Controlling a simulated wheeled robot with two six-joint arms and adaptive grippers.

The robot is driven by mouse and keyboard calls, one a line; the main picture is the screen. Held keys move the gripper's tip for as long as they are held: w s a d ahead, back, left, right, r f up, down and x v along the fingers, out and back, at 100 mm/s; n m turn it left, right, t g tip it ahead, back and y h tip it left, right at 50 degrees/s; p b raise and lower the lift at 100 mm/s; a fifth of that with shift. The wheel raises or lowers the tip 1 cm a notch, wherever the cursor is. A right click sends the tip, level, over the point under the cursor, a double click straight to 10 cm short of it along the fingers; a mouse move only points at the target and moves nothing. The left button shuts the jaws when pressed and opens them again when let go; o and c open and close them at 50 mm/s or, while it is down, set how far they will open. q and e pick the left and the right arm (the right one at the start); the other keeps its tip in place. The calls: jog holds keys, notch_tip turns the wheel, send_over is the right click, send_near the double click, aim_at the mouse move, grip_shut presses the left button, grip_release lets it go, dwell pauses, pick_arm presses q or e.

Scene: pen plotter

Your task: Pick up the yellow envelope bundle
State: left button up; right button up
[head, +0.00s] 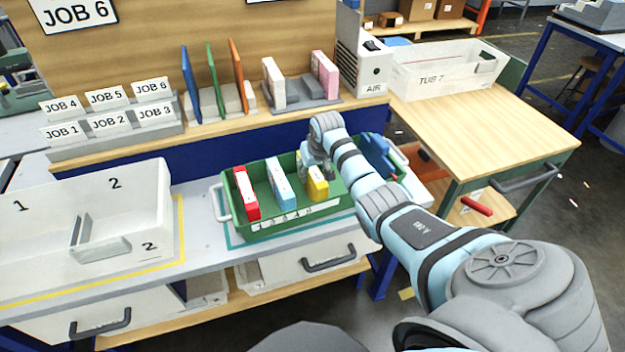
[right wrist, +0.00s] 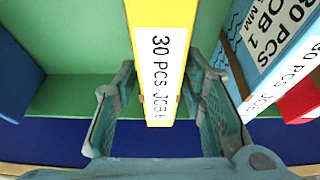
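The yellow envelope bundle (head: 318,188) stands upright in the green tote (head: 290,222), right of a light blue bundle (head: 279,180) and a red bundle (head: 246,193). My right gripper (head: 316,172) is over the yellow bundle and hides its upper back part in the head view. In the right wrist view, the yellow bundle (right wrist: 162,60) with a "30 PCS" label lies between the fingers of my right gripper (right wrist: 160,85). The fingers are open, one on each side, with narrow gaps visible. My left gripper is not in view.
A dark blue item (head: 376,156) stands at the tote's right end. The light blue bundle (right wrist: 268,45) is close beside the right finger in the wrist view. A white divided bin (head: 150,220) stands left of the tote. A wooden-topped cart (head: 480,125) is at the right.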

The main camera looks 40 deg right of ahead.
grip_shut()
jog(key=shift+r, duration=0.1)
